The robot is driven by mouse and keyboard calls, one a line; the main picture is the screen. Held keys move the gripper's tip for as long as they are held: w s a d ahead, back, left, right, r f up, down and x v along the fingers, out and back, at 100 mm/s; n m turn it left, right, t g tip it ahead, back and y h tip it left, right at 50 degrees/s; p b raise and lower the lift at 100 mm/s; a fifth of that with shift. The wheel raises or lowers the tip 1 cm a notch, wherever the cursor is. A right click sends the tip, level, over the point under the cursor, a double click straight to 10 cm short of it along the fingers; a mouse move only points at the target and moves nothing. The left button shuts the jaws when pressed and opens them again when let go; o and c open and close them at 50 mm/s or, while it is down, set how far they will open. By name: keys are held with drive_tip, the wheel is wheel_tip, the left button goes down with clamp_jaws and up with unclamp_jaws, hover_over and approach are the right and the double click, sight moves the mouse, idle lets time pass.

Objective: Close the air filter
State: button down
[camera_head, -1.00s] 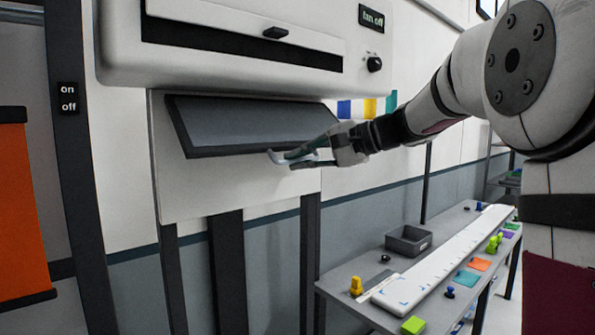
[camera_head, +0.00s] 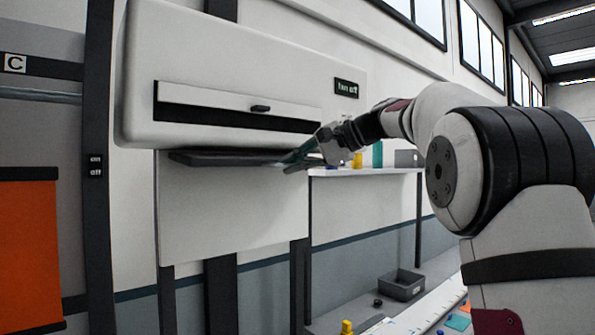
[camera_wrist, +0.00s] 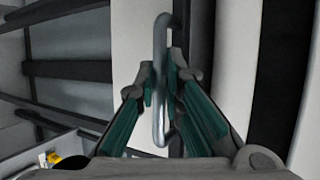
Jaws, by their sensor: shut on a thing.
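The air filter (camera_head: 225,158) is a dark flat panel under the white machine. It is seen almost edge-on and lies close to level, just below the machine's lower edge. My gripper (camera_head: 292,163) is at the panel's right end in the head view. In the wrist view my gripper (camera_wrist: 162,88) has its green-lined fingers shut on the filter's grey bar handle (camera_wrist: 160,38), which stands between the fingertips. In the head view the fingers hide most of the handle. I cannot tell whether the panel touches the machine.
The white machine (camera_head: 215,55) has a slotted front, a small dark latch (camera_head: 260,109) and a "fan off" label (camera_head: 346,88). A shelf (camera_head: 375,172) with coloured items is behind my arm. A grey bin (camera_head: 400,284) stands on the bench at lower right.

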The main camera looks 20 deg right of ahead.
drive_tip(key=shift+w+a+r, duration=0.1)
drive_tip(key=shift+w+r, duration=0.1)
drive_tip(key=shift+r, duration=0.15)
idle(0.5)
drive_tip(key=c, duration=1.7)
unclamp_jaws()
drive_tip(key=shift+w+a, duration=0.1)
drive_tip(key=shift+w, duration=0.05)
drive_tip(key=v, duration=1.2)
drive_tip(key=shift+r, duration=0.3)
